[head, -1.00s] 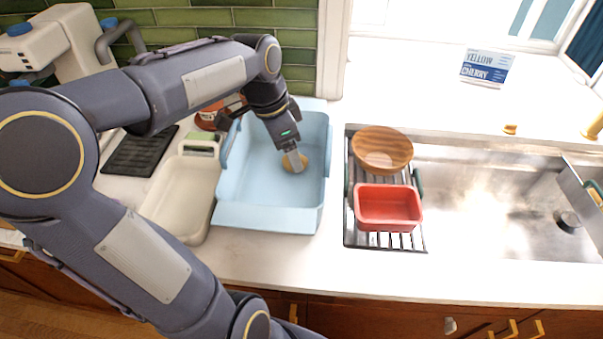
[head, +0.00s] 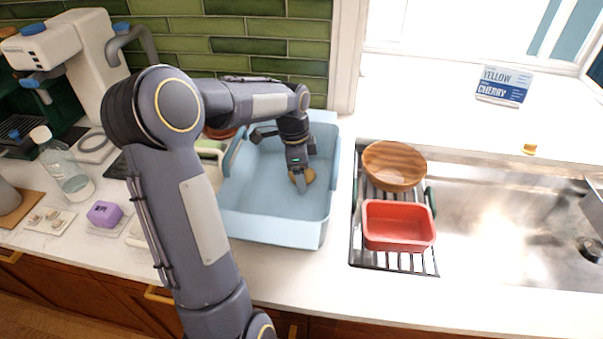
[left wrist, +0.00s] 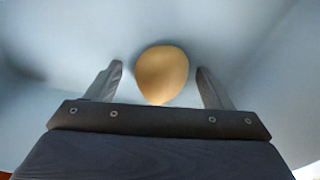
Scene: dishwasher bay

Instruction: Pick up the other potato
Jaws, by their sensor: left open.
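A tan potato (head: 308,176) lies in the light blue tub (head: 272,228). My left gripper (head: 300,184) reaches down into the tub at the potato. In the left wrist view the potato (left wrist: 162,74) sits between the two spread fingers of the left gripper (left wrist: 160,82), with a gap on each side. The gripper is open and not closed on it. In the head view the gripper hides part of the potato. No second potato shows. My right gripper is not in view.
To the right, a rack (head: 398,258) holds a wooden bowl (head: 394,165) and a red bin (head: 398,225) beside the steel sink (head: 490,215). The tub walls surround the gripper.

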